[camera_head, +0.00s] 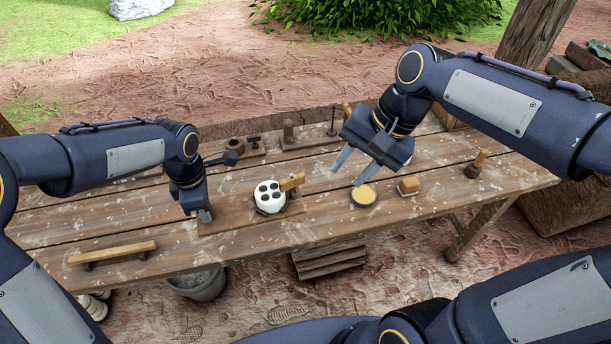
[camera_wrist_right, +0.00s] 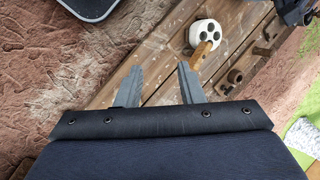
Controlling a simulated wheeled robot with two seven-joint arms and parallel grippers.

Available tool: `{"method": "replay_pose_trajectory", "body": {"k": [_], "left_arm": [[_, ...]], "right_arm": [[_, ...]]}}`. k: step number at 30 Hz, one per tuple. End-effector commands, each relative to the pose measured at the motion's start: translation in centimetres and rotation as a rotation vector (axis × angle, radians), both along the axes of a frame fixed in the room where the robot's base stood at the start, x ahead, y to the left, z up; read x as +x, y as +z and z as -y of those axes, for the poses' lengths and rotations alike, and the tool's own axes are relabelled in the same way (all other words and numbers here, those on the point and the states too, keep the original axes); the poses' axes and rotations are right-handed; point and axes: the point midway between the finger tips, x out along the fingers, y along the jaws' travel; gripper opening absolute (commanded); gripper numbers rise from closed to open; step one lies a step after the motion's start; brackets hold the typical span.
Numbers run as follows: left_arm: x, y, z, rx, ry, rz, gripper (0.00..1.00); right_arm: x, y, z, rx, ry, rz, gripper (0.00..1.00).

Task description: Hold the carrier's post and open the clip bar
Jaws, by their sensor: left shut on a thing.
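The carrier is a low wooden board (camera_head: 235,216) on the table, with a white round piece with dark holes (camera_head: 268,195) near its right end. A light wooden bar (camera_head: 293,181), which looks like the clip bar, sits at the right edge of the white piece. Both the white piece (camera_wrist_right: 202,32) and the bar (camera_wrist_right: 202,50) show in the right wrist view. My left gripper (camera_head: 205,215) points down at the board's left end and is shut on what seems to be the post, which its fingers hide. My right gripper (camera_head: 347,175) is open and empty, above and right of the bar.
A round yellow-topped piece (camera_head: 363,196) and a wooden block (camera_head: 409,186) lie right of the carrier. A wooden bar on feet (camera_head: 112,252) is at front left. Small wooden fixtures (camera_head: 289,131) line the back edge.

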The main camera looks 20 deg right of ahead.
Motion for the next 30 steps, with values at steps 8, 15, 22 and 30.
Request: {"method": "replay_pose_trajectory", "body": {"k": [8, 15, 22, 30], "left_arm": [[0.0, 0.1, 0.0, -0.002, 0.0, 0.002, 0.0], [0.0, 0.1, 0.0, -0.002, 0.0, 0.002, 0.0], [0.0, 0.1, 0.0, -0.002, 0.0, 0.002, 0.0], [0.0, 0.1, 0.0, -0.002, 0.0, 0.002, 0.0]], "right_arm": [[7.8, -1.8, -0.6, 0.241, -0.376, -0.414, 0.35], [11.0, -3.1, -0.8, 0.321, -0.523, -0.585, 0.35], [11.0, -4.7, -2.3, 0.329, -0.537, -0.608, 0.35], [10.2, -8.6, -6.1, 0.328, -0.534, -0.607, 0.35]]}}
